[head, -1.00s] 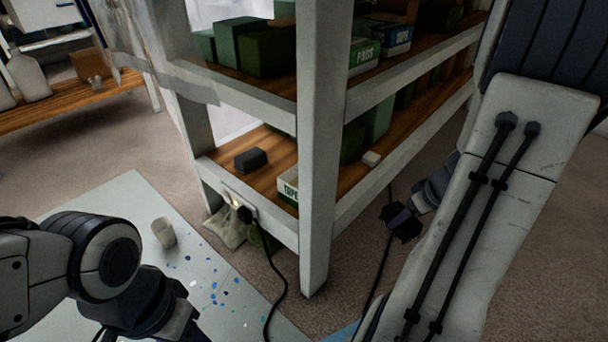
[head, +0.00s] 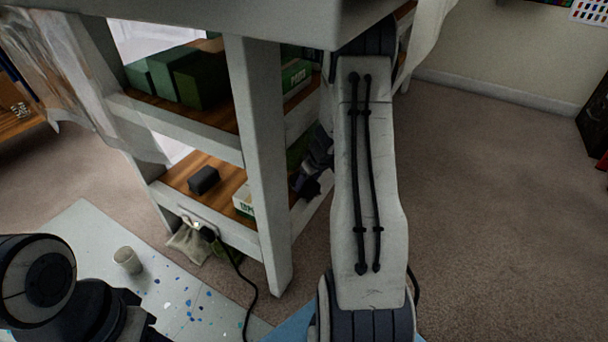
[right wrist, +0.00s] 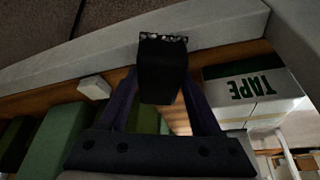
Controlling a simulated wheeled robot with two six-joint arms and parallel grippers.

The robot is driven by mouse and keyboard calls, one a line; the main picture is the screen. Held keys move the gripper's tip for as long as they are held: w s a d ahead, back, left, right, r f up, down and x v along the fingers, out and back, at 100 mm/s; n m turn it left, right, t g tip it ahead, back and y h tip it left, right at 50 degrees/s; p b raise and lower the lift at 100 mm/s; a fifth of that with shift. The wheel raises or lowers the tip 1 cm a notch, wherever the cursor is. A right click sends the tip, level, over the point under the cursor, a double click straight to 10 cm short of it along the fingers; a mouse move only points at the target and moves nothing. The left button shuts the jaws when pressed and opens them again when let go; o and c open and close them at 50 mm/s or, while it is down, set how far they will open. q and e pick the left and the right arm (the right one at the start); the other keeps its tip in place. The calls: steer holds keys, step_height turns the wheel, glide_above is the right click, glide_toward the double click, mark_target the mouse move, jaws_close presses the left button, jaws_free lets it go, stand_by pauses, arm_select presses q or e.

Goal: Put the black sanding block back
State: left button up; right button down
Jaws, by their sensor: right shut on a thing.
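My right gripper (head: 307,182) is at the open right side of the shelf unit, level with the lower board and partly hidden by my arm. In the right wrist view, its fingers (right wrist: 162,88) are shut on a black block (right wrist: 162,72) with a pale speckled edge, matching the sanding block. It is held over or beside the wooden lower shelf; I cannot tell whether it touches. Another dark block (head: 203,180) sits near the left end of the lower shelf. My left arm is at the bottom left; whether its gripper is open is not clear.
A TAPE box (right wrist: 255,97) stands right of the held block in the wrist view; a small white block (right wrist: 95,87) and green boxes (right wrist: 55,140) are left. A shelf post (head: 262,165) stands in front. A cup (head: 127,260) and a black cable (head: 247,285) are below.

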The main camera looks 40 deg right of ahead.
steer(key=shift+w+r+p, duration=0.25)
steer(key=shift+w+p, duration=0.6)
steer(key=shift+w, duration=0.25)
arm_select(q)
steer(key=shift+r+b, duration=0.6)
steer(key=shift+b, duration=0.2)
arm_select(e)
steer(key=shift+s+f, duration=0.1)
steer(key=shift+f, duration=0.9)
steer(key=shift+f, duration=0.1)
steer(key=shift+c, duration=0.4)
jaws_free()
arm_select(q)
steer(key=shift+f, duration=0.15)
